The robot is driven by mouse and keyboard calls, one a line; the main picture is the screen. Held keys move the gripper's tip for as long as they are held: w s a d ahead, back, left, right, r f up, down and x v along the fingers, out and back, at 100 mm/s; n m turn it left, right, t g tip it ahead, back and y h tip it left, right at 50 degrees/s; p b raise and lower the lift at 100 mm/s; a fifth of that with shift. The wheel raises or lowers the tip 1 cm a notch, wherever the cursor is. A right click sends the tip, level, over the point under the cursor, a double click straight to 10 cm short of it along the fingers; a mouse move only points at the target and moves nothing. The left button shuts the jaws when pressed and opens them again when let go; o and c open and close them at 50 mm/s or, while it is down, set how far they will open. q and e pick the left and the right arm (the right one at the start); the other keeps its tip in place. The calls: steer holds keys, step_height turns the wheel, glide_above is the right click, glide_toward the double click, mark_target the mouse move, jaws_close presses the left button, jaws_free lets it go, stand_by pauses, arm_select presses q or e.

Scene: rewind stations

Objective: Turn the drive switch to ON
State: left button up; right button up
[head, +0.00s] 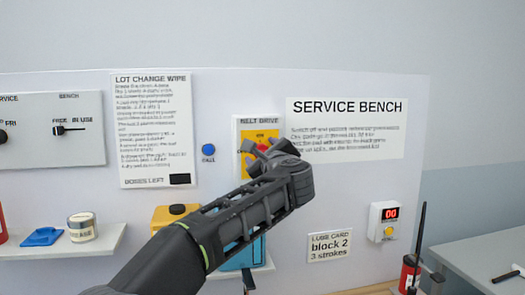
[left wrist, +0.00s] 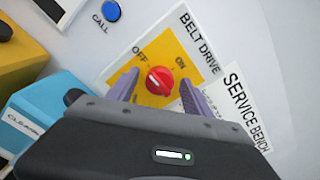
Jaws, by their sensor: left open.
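The drive switch is a red round knob (left wrist: 160,80) on a yellow plate (left wrist: 150,55) labelled BELT DRIVE, with OFF on the left and ON on the right in the left wrist view. A small pale mark on the knob appears on its OFF-facing side, but it is too small to be sure. My left gripper (left wrist: 159,86) is open, its fingers on either side of the knob; contact cannot be told. In the head view, my left gripper (head: 258,151) is in front of the yellow plate (head: 246,133) and partly hides the knob. My right gripper is not in view.
A blue CALL button (head: 208,149) is left of the switch. Below are a yellow box (head: 172,215) and a blue box (head: 232,262), partly behind my arm. A shelf (head: 105,243) is at left; a red-digit counter (head: 384,220) is at right. The SERVICE BENCH sign (head: 346,128) is beside the plate.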

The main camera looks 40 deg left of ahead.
arm_select(q)
steer(key=shift+c, duration=0.2)
jaws_close()
stand_by(0.4)
